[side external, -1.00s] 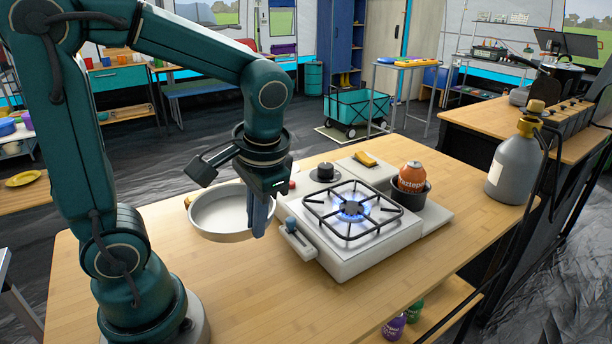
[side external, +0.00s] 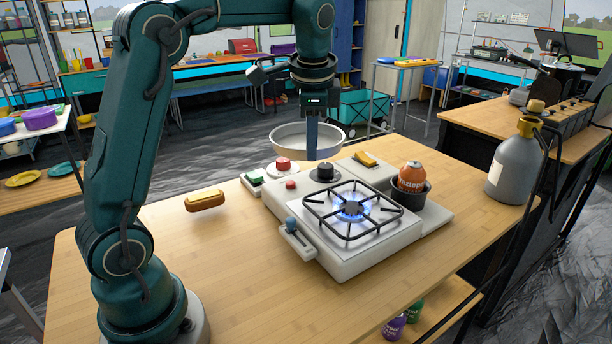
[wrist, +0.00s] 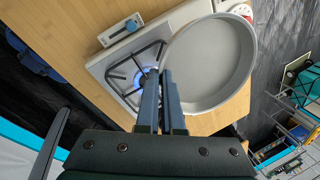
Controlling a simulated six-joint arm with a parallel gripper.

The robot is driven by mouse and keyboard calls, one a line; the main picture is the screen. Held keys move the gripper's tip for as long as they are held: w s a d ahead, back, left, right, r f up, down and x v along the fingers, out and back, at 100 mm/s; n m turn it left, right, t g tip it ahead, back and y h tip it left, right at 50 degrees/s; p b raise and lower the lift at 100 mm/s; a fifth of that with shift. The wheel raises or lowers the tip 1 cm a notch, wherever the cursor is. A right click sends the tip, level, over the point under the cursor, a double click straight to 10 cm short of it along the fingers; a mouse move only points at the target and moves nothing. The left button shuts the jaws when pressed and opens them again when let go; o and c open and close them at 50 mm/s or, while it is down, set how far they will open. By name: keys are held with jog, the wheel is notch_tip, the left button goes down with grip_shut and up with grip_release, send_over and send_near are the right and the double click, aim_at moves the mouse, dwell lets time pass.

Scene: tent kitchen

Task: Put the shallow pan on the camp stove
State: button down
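The shallow pan (side external: 290,136) is grey-white and round, and it hangs in the air behind the stove in the side view. My gripper (side external: 312,150) points down at the pan's near right edge. In the wrist view my two blue fingers (wrist: 161,100) are close together at the rim of the pan (wrist: 212,62); the exact grip on the wall is partly hidden. The camp stove (side external: 338,258) stands on the wooden table with its black grate (side external: 375,222) empty and a blue flame lit. In the wrist view the pan covers part of the stove (wrist: 112,70).
An orange can in a dark pot (side external: 411,187) stands right of the burner. A yellow sponge (side external: 366,159), a black knob (side external: 324,172) and a red-topped item (side external: 283,165) are behind it. A brown-yellow brush (side external: 205,200) lies left. A gas bottle (side external: 508,172) stands far right. The front table is clear.

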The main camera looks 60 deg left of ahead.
jog(key=w+d+f, duration=0.1)
jog(key=d+f, duration=0.1)
jog(key=d, duration=0.1)
jog(key=w+d+f, duration=0.2)
jog(key=d, duration=0.1)
jog(key=w+d+f, duration=0.1)
jog(key=d+f, duration=0.1)
jog(key=d, duration=0.1)
jog(key=shift+w, duration=0.4)
jog(key=shift+d+f, duration=0.1)
jog(key=shift+f, duration=2)
jog(key=shift+f, duration=0.1)
jog(key=c, duration=1.1)
grip_release()
jog(key=shift+o, duration=0.2)
